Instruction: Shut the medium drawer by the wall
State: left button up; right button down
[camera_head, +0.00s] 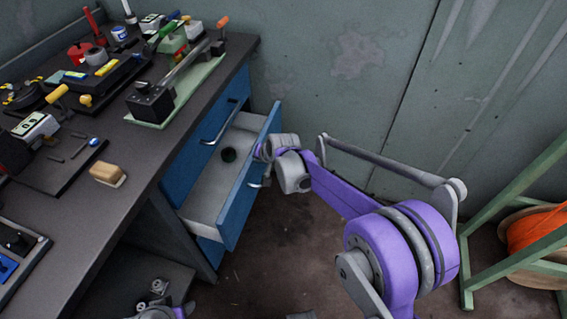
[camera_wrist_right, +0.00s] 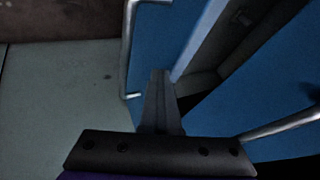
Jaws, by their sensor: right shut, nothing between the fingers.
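The open blue drawer (camera_head: 240,195) sticks out of the blue cabinet under the workbench, next to the wall. Its pale inside holds a small dark round thing, and its front has a metal bar handle. In the wrist view the drawer's front (camera_wrist_right: 160,35) and handle (camera_wrist_right: 127,50) lie just beyond my right gripper (camera_wrist_right: 161,72). That gripper is shut and empty, at the outer side of the front; I cannot tell whether it touches. In the head view my right wrist hides part of the front's upper end. A purple and grey part of my left arm shows at the bottom edge; its fingers are not clear.
Another blue drawer (camera_head: 212,120) above is closed, its handle (camera_wrist_right: 285,126) jutting out. The wall (camera_head: 330,60) stands close behind. Tools crowd the workbench (camera_head: 150,160). A green stand (camera_head: 520,190) with an orange reel (camera_head: 535,230) is at the right. Floor before the drawer is clear.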

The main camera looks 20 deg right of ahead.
jog(key=w+a, duration=0.4)
jog(key=a, duration=0.3)
jog(key=shift+w+a+p, duration=0.25)
jog(key=shift+w+p, duration=0.05)
jog(key=shift+p, duration=0.05)
jog(key=shift+d, duration=0.15)
